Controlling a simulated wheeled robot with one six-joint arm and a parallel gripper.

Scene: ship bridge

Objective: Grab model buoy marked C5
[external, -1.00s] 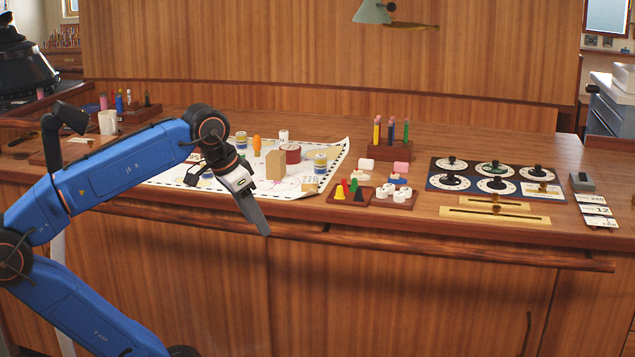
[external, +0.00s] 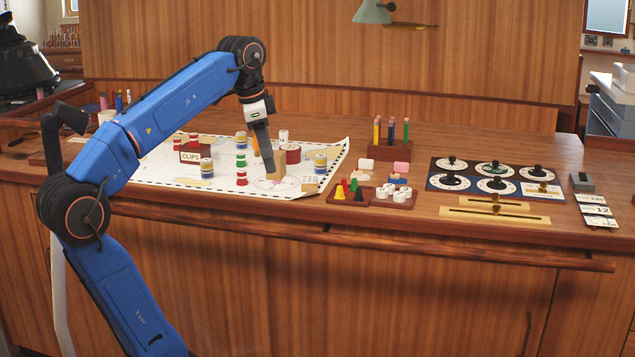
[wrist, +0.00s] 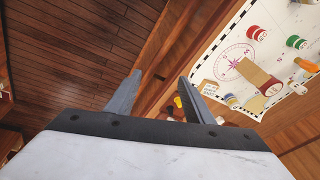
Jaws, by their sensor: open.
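Several small banded cylinders that look like model buoys stand on the white chart (external: 170,185). No C5 mark is legible. My gripper (external: 269,172) is open, pointing down over the chart's front part, overlapping a tan block in the picture. In the wrist view my gripper (wrist: 160,97) has nothing between its fingers; a red buoy (wrist: 256,33) and a green buoy (wrist: 296,41) stand beyond them.
A larger red cylinder (external: 291,154), the tan block (external: 279,167) and a CLIPS box (external: 190,155) share the chart. Brown trays (external: 372,198) with small pieces and a pen holder (external: 390,150) stand to its right. A wooden rail (external: 400,245) runs along the counter front.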

